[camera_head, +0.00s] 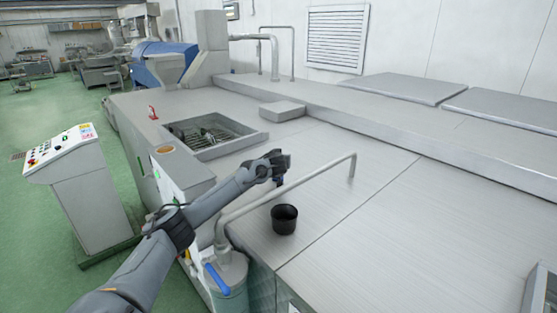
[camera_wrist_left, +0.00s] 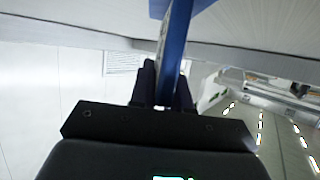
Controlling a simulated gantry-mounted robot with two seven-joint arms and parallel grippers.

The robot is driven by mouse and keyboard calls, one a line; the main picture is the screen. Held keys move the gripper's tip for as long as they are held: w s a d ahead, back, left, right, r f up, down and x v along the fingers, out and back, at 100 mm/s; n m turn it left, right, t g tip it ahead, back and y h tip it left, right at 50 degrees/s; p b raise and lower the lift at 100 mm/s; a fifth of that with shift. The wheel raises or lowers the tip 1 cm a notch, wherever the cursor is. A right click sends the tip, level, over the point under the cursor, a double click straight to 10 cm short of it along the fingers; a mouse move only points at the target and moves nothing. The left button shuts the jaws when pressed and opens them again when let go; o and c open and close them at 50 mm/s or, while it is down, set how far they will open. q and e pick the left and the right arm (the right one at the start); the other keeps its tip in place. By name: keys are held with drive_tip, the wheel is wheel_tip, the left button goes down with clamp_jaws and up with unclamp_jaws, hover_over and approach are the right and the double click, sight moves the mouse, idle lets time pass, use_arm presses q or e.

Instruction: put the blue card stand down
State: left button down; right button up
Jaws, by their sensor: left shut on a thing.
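My left gripper (camera_head: 283,163) is above the steel worktop (camera_head: 330,150), behind the bent pipe rail. It is shut on the blue card stand (camera_head: 280,181), of which only a small dark blue part shows below the fingers in the head view. In the left wrist view the blue card stand (camera_wrist_left: 178,45) is a narrow blue strip between the two dark fingertips (camera_wrist_left: 165,90). I cannot tell whether its lower end touches the worktop. My right gripper is not in view.
A black cup (camera_head: 285,220) stands on the worktop in front of the gripper. A bent steel pipe rail (camera_head: 300,183) crosses between them. A sunken basin with a grate (camera_head: 212,136) is at the left, with a flat grey box (camera_head: 282,110) behind it.

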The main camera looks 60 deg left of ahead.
use_arm(q)
drive_tip(key=c, duration=1.1)
unclamp_jaws()
drive_tip(key=shift+f, duration=0.1)
drive_tip(key=shift+v, duration=0.75)
drive_tip(key=b+v, duration=0.1)
drive_tip(key=v, duration=0.5)
drive_tip(key=shift+b, duration=0.4)
drive_tip(key=shift+r, duration=0.2)
